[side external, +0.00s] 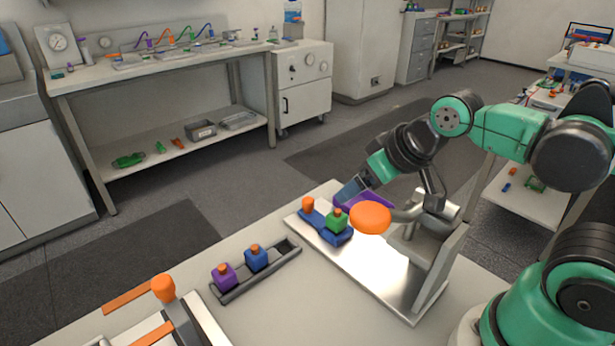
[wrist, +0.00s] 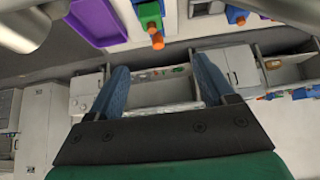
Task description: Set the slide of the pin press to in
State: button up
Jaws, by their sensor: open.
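The pin press has a metal base plate (side external: 375,280), an upright at its right end and a lever with a large orange knob (side external: 369,217). Its blue slide (side external: 322,227) lies on the plate toward the left end, with a smaller orange knob (side external: 308,203). A green block (side external: 337,220) with an orange top sits on the slide, left of the upright. The green block also shows at the top of the wrist view (wrist: 149,14). My gripper (side external: 349,192) is just behind and above the green block, apart from the slide knob. In the wrist view its blue fingers (wrist: 162,76) are spread and empty.
A purple tray (side external: 372,201) lies behind the press, partly hidden by my gripper. A dark rack (side external: 262,277) holding a purple and a blue block stands left of the press. Another fixture with orange parts (side external: 163,290) is at front left. Bare bench lies between them.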

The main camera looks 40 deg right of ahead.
jog(key=shift+c, duration=1.1)
jog(key=m+g, duration=0.7)
jog(key=m, duration=0.2)
send_over(308, 199)
notch_tip(308, 199, down, 6)
jog(key=shift+s+r, duration=0.15)
jog(key=shift+r, duration=0.1)
jog(key=shift+f, duration=3.05)
grip_shut()
